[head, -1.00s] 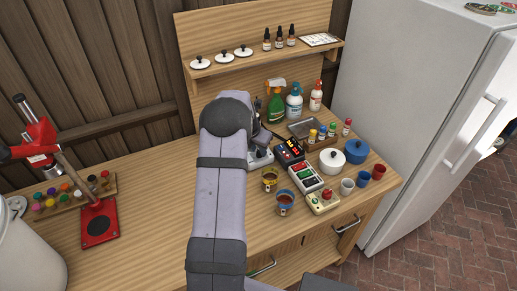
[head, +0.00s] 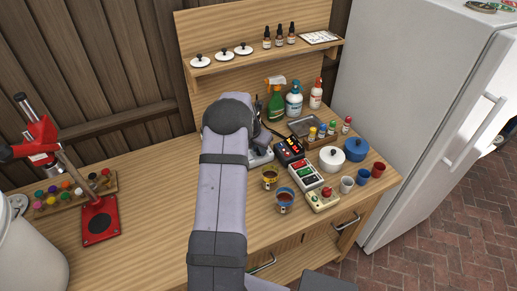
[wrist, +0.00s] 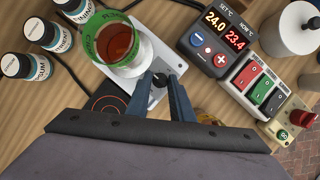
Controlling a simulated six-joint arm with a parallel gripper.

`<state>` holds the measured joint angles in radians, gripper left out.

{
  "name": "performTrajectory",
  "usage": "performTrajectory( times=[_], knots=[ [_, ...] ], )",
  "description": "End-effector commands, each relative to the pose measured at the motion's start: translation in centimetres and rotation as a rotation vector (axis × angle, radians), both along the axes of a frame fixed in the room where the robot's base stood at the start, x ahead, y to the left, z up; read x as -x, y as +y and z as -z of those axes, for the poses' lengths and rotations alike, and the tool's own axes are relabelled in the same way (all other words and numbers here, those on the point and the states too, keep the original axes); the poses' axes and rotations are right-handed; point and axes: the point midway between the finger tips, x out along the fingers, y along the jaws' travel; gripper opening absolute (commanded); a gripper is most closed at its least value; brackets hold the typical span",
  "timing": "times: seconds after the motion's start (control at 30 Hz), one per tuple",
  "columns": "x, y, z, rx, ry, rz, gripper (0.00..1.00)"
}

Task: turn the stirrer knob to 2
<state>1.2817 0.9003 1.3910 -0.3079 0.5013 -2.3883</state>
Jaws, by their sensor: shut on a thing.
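The stirrer (wrist: 172,60) is a pale flat unit in the wrist view, and a corner of it shows beside my arm in the head view (head: 262,157). A glass with a green band (wrist: 119,42) stands on it, holding red-brown liquid. The small dark stirrer knob (wrist: 159,79) is at the stirrer's near side. My gripper (wrist: 162,85) is shut on the knob, one finger on each side. The knob's pointer and any scale marks cannot be read. In the head view my arm hides the gripper and the knob.
A controller (wrist: 217,38) showing 24.0 and 23.4 stands right of the stirrer, then a switch box (wrist: 258,86) with red and green rockers. Small labelled bottles (wrist: 42,30) stand at the left. Two cups (head: 284,199) stand nearer the table's front. The table's left middle is clear.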

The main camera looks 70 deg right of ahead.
Motion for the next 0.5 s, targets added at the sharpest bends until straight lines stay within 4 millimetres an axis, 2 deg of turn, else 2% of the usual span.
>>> performTrajectory(
  times=[0.27, 0.5],
  knots=[
    [-0.17, -0.03, 0.18, 0.001, -0.001, 0.115, 0.0],
    [-0.35, -0.11, 0.19, 0.001, 0.0, 0.307, 0.0]
  ],
)
